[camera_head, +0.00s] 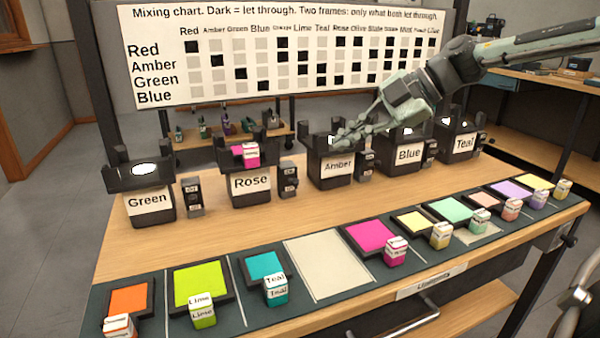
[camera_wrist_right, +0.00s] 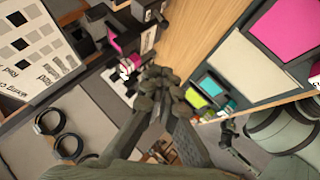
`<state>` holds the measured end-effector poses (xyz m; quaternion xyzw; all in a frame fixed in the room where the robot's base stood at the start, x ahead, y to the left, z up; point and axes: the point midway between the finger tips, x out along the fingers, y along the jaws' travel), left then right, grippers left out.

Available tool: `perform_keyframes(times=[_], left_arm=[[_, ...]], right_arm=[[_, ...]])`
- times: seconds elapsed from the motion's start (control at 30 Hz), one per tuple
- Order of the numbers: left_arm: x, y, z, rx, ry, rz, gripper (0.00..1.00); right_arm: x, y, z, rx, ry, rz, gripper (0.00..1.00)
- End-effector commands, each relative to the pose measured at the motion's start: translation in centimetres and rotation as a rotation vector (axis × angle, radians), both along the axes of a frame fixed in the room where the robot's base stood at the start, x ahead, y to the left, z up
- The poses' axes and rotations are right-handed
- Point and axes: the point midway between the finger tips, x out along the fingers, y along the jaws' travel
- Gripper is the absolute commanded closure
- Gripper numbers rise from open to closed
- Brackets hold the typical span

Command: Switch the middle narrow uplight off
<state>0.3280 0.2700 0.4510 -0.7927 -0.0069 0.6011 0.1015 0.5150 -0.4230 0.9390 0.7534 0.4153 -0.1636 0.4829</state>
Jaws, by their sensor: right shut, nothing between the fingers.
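Five black uplights stand in a row on the wooden table, labelled Green (camera_head: 149,200), Rose (camera_head: 250,186), Amber (camera_head: 337,168), Blue (camera_head: 409,155) and Teal (camera_head: 464,145). Amber is the middle one, and a bright spot shows at its top, partly behind my fingers. A small black switch box (camera_head: 366,164) stands just right of Amber; its setting is too small to read. My right gripper (camera_head: 345,138) is shut and empty over the top of Amber; I cannot tell whether it touches. Its closed fingers also show in the right wrist view (camera_wrist_right: 163,88). My left gripper is out of view.
A magenta filter (camera_head: 246,154) sits in Rose. Other switch boxes stand beside Green (camera_head: 194,198) and Rose (camera_head: 288,180). Coloured filters and small labelled blocks lie along the dark front mat (camera_head: 235,322). A mixing chart (camera_head: 290,50) stands behind. Bare wood lies between uplights and mat.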

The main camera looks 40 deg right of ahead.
Motion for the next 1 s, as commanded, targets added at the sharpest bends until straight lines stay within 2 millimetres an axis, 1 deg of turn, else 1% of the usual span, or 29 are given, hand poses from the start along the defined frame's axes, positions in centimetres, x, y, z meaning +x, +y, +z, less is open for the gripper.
perform_keyframes(times=[0.17, 0.3, 0.57, 0.83, 1.0], left_arm=[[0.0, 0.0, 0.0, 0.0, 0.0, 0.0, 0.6], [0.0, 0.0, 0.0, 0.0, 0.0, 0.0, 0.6], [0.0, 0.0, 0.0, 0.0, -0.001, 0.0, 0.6], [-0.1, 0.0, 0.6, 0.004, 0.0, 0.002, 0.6], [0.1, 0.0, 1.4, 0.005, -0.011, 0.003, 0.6]], right_arm=[[0.1, 0.1, -0.1, 0.0, 0.001, 0.0, 1.0], [0.7, 0.6, -0.9, 0.002, 0.004, 0.002, 1.0], [3.4, 2.8, -4.1, 0.001, 0.007, 0.003, 1.0], [6.1, 4.9, -7.0, 0.002, 0.006, 0.001, 1.0], [7.4, 3.9, -8.8, 0.0, 0.002, -0.001, 1.0]])
